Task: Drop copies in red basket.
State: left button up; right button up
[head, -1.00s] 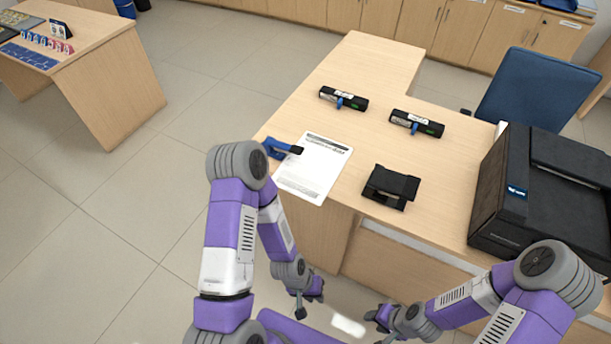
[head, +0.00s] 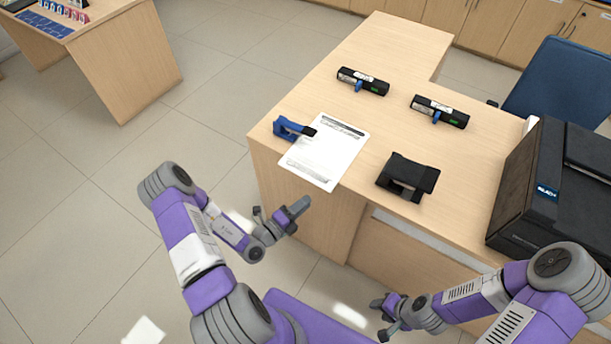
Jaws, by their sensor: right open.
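A white printed sheet (head: 318,158) lies flat on the wooden counter near its left front corner; I cannot tell whether it is one page or several. A blue and black stapler (head: 291,128) lies at the sheet's upper left edge. My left gripper (head: 279,214) is in front of the counter, below and left of the sheet, apart from it; its jaw opening is unclear. My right gripper (head: 380,319) is open and empty, low in front of the counter. No red basket shows in this view.
A black hole punch (head: 407,177) stands right of the sheet. Two black devices with blue clips (head: 363,82) (head: 439,111) lie further back. A large black printer (head: 545,195) fills the counter's right. A blue chair (head: 560,80) stands behind. Floor at left is open.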

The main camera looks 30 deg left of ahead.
aim_at(304, 176)
pick_arm(q)
jog(key=a+n+t+y, duration=0.1)
jog(key=a+n+y, duration=0.2)
jog(key=a+y, duration=0.15)
jog(key=shift+n, duration=0.4)
jog(key=shift+w+a+f+b, duration=0.15)
jog(key=shift+w+b, duration=0.55)
jog(key=shift+w, duration=1.9)
jog(key=shift+w+a+f+b, duration=0.1)
jog(key=shift+w+b, duration=0.55)
jog(key=shift+w, duration=1.9)
jog(key=shift+h, duration=0.25)
grip_shut()
